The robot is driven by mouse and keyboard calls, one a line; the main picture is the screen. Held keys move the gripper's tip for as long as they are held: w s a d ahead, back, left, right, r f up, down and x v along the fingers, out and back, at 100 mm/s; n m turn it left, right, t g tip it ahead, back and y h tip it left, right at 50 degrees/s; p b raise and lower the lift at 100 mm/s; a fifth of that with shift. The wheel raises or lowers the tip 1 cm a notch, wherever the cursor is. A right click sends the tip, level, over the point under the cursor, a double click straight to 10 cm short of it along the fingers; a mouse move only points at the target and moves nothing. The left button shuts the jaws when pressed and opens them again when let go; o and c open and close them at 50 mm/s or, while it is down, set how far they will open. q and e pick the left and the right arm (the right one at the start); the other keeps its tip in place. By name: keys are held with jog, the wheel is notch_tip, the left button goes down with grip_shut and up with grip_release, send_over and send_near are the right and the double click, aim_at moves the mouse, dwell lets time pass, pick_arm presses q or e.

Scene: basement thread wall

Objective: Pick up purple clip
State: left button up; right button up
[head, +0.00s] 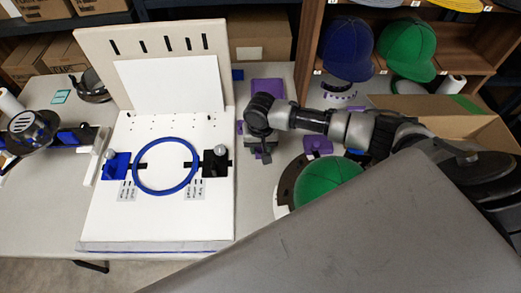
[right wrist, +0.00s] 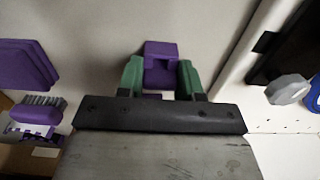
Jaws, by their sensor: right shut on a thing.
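My right gripper (head: 262,153) hangs at the right side of the white board in the head view. In the right wrist view its two green fingertips (right wrist: 161,78) are shut on the purple clip (right wrist: 160,51), which sits between them. In the head view the held clip is mostly hidden by the gripper. I cannot tell whether the clip touches the table. My left gripper is not in view.
A white board (head: 160,220) with a blue ring (head: 141,181) stands left of my gripper. Purple pieces lie behind (head: 268,85) and to the right (head: 318,145). A green cap (head: 328,183) is close on the right. Caps fill the shelf (head: 300,75) behind.

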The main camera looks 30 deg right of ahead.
jog(key=shift+r+p, duration=0.4)
jog(key=shift+r, duration=4.65)
